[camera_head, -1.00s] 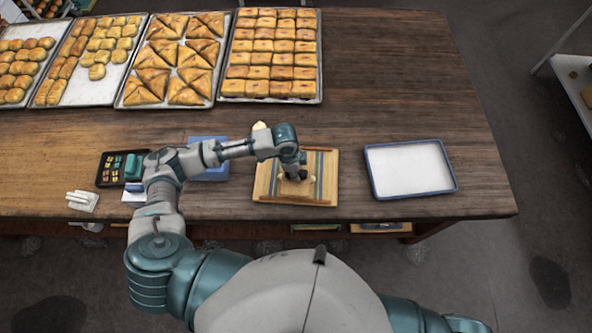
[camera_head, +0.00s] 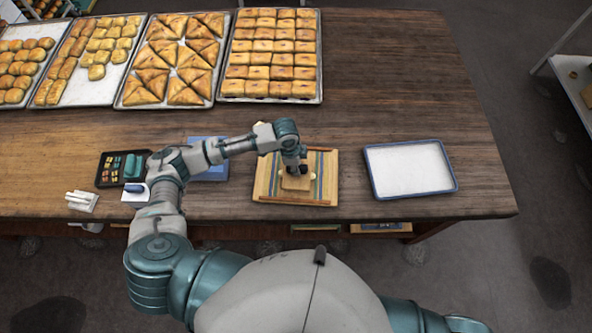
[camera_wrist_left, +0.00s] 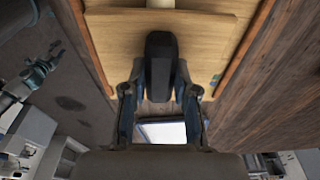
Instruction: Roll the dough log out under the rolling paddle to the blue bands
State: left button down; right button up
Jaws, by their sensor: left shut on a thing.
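My left gripper (camera_head: 297,168) is shut on the dark upright handle (camera_wrist_left: 160,60) of the rolling paddle (camera_head: 296,184), a small flat wooden plate. The paddle is over the middle of the wooden board (camera_head: 262,188), whose coloured lengthwise stripes include blue bands. In the left wrist view a pale bit shows at the top edge, and both fingers flank the handle. I cannot tell how the dough's ends line up with the bands.
An empty white tray with a blue rim (camera_head: 455,178) lies right of the board. A blue box (camera_head: 209,172), a dark tray of small items (camera_head: 108,182) and a white holder (camera_head: 82,200) stand left. Pastry trays (camera_head: 318,98) line the back. The table's right middle is clear.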

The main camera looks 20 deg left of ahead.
pick_arm(q)
jog(key=shift+w+f, duration=0.1)
jog(key=shift+w, duration=0.1)
dwell(0.5)
jog(key=shift+w+a, duration=0.1)
jog(key=shift+w, duration=0.25)
jog(key=shift+w+p, duration=0.15)
jog(key=shift+p, duration=0.15)
jog(key=shift+w+a, duration=0.15)
jog(key=shift+w, duration=0.35)
jog(key=shift+s, duration=0.1)
